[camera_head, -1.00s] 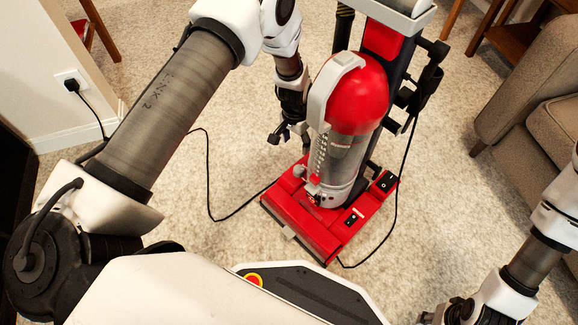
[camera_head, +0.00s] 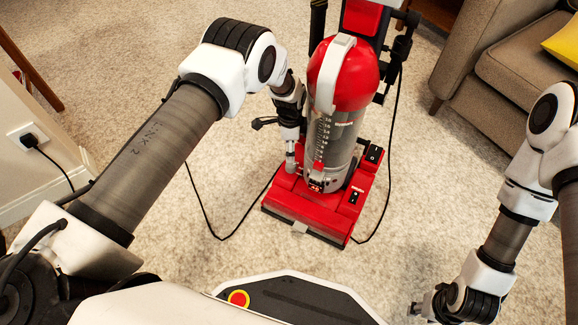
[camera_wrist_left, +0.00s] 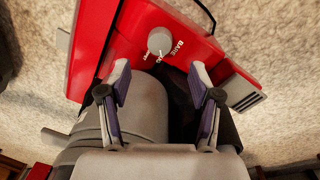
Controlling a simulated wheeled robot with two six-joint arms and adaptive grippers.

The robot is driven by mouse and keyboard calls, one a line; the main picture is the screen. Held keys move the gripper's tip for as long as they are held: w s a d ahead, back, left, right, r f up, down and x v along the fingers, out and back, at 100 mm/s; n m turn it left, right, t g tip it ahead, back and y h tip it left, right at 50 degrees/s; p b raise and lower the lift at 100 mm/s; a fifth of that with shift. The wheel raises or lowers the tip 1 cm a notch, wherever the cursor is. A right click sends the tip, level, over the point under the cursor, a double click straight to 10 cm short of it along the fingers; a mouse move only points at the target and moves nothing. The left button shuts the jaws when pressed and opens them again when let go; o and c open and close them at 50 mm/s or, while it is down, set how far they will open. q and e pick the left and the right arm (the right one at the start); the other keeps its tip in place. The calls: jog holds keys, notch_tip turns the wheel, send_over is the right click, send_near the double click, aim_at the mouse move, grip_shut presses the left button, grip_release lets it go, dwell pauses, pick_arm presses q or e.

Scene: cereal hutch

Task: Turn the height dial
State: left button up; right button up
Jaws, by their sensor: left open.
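The height dial (camera_wrist_left: 160,41) is a round grey knob on the red base (camera_wrist_left: 120,48) of the vacuum, with white lettering beside it. My left gripper (camera_wrist_left: 161,72) is open, with one fingertip on each side below the dial in the left wrist view. The dial is not between the fingers there. In the head view, the red and grey vacuum (camera_head: 345,75) stands upright, and my left gripper (camera_head: 290,150) hangs over the left of its base. I cannot clearly make out the dial there. My right gripper (camera_head: 424,308) is low at the right, away from the vacuum; its fingers are too small to judge.
A black cord (camera_head: 204,212) loops over the carpet left of the vacuum, and another hangs to its right. A sofa (camera_head: 500,65) stands at the upper right. A wall outlet with a plug (camera_head: 29,140) is at the left. Carpet between vacuum and sofa is clear.

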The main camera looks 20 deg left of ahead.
aim_at(290, 165)
pick_arm(q)
jog(key=f+b, duration=0.3)
jog(key=f, duration=0.5)
jog(key=shift+s+f, duration=0.1)
jog(key=shift+s, duration=0.1)
jog(key=c, duration=1.1)
